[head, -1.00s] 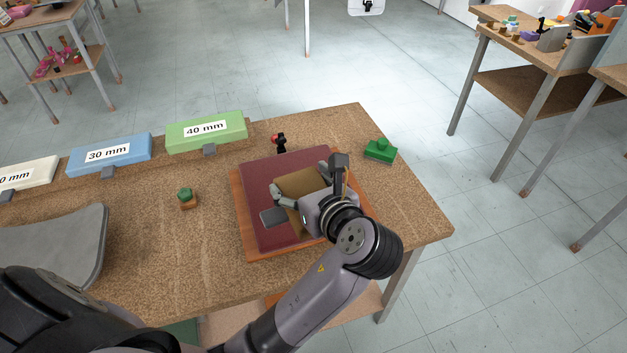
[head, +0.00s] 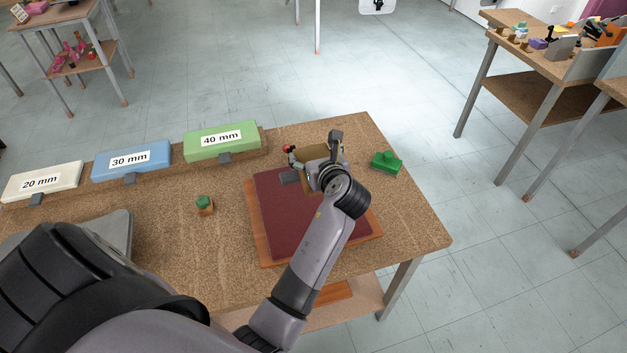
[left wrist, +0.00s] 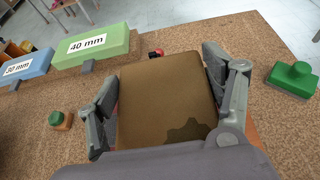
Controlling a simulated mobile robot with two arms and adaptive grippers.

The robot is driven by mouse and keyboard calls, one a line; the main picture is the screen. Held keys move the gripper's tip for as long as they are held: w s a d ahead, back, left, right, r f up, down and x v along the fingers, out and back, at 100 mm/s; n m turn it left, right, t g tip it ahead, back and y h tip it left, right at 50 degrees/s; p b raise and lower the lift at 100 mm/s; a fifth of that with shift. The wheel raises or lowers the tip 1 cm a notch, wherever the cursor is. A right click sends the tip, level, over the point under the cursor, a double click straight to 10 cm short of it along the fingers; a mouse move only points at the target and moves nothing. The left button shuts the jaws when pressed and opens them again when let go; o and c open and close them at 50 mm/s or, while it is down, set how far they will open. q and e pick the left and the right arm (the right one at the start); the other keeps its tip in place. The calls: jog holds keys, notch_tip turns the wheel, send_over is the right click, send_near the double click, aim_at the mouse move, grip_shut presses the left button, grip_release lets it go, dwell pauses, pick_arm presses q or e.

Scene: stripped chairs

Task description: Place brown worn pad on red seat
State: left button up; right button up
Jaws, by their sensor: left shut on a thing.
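My left gripper (head: 314,156) is shut on the brown worn pad (head: 320,153), one finger on each side of it. In the left wrist view the pad (left wrist: 160,90) fills the space between the fingers and has a dark stain near its lower right. The red seat (head: 285,225) lies flat on a wooden board at the table's right part. The pad is at the far edge of the seat; its height above it is hard to tell. My wrist and forearm hide part of the seat. My right gripper is not in view.
A green block with a knob (head: 387,162) is right of the seat. A small green-topped knob (head: 204,203) stands left of it. A small red and black item (head: 289,150) is near the pad. Labelled blocks, including the green 40 mm one (head: 222,140), line the table's back edge.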

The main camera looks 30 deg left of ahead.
pick_arm(q)
notch_tip(320, 180, down, 9)
jog(key=shift+f+b, duration=0.1)
jog(key=shift+b, duration=0.2)
jog(key=o, duration=1.2)
